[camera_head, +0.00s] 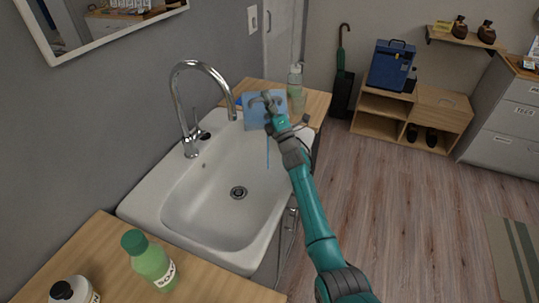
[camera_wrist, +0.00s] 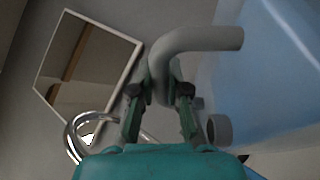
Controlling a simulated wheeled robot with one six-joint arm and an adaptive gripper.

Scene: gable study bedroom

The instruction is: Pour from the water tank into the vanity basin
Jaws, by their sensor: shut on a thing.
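The water tank (camera_head: 253,112) is a light blue box at the far right end of the vanity basin (camera_head: 205,212). In the wrist view its blue body (camera_wrist: 275,65) fills the right side, with a grey curved handle (camera_wrist: 205,40). My gripper (camera_head: 271,104) is shut on that handle; the fingers (camera_wrist: 160,88) also show around it in the wrist view. The tank looks tilted, though my gripper hides part of it. A thin blue stream falls below it over the basin's right side. The white basin shows a drain and no visible pool of water.
A chrome tap (camera_head: 190,110) arches over the basin's left side. A clear bottle (camera_head: 295,80) stands on the far wooden counter beside the tank. A green bottle (camera_head: 150,262) and a white bottle (camera_head: 72,290) stand on the near counter. A mirror (camera_head: 90,20) hangs above.

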